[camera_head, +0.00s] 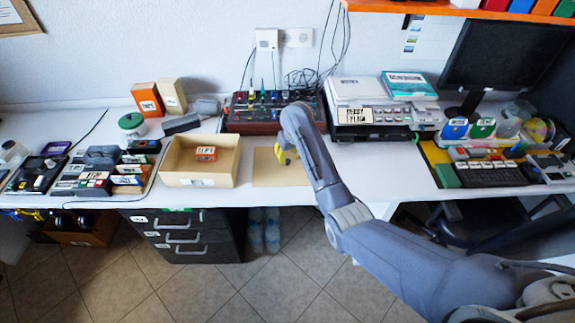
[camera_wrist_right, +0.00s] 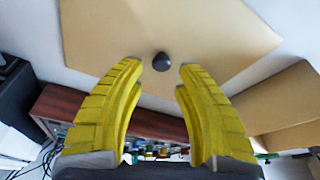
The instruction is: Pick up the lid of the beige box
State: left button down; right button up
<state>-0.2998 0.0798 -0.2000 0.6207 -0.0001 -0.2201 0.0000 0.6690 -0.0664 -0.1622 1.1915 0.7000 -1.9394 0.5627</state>
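The beige box (camera_head: 184,180) stands open on the white desk, with a small orange labelled box (camera_head: 205,153) inside it. Its lid (camera_head: 268,175) lies flat on the desk just right of the box. In the right wrist view the lid (camera_wrist_right: 110,30) fills the upper part, with a dark round knob (camera_wrist_right: 162,62) on it. My right gripper (camera_head: 286,157) is above the lid; its yellow fingers (camera_wrist_right: 160,75) are open on either side of the knob, with gaps showing. The arm partly hides the lid in the head view. My left gripper is not in view.
A dark red rack (camera_head: 252,127) with coloured items stands behind the lid. A printer-like device (camera_head: 369,118) is to the right, with a clear stretch of desk in front of it. Trays of small boxes (camera_head: 95,185) lie at the left.

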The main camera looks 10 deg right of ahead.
aim_at(287, 161)
jog(key=shift+x, duration=2.1)
jog(key=shift+s, duration=0.1)
jog(key=shift+c, duration=0.3)
grip_shut()
